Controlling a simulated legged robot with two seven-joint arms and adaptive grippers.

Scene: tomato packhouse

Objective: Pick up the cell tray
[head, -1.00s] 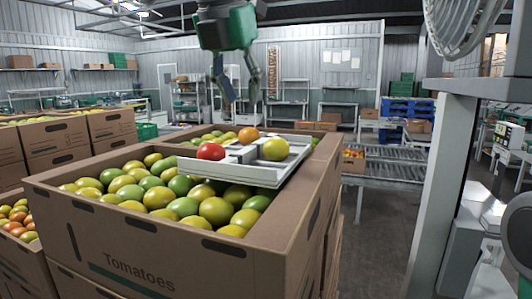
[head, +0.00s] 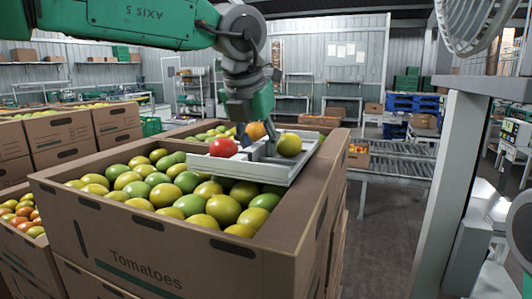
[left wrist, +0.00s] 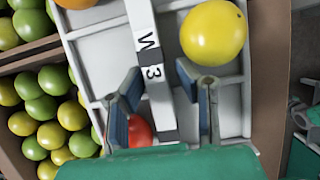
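The cell tray (head: 268,173) is light grey and lies on top of the tomatoes at the right side of an open carton. It holds a red tomato (head: 222,147), an orange one (head: 256,131) and a yellow one (head: 289,144) in separate cells. A white centre bar marked "W 3" (left wrist: 160,100) runs along the tray in the left wrist view. My left gripper (head: 254,130) is down at the tray. Its open fingers (left wrist: 160,72) stand on either side of the bar, with a visible gap on the right. The red tomato is partly hidden behind a finger there.
The carton (head: 180,235) marked "Tomatoes" is full of green and yellow tomatoes. More cartons (head: 60,135) stand at the left. A roller conveyor (head: 392,165) is behind at the right, and a grey post (head: 447,190) with a fan (head: 470,20) rises at the right.

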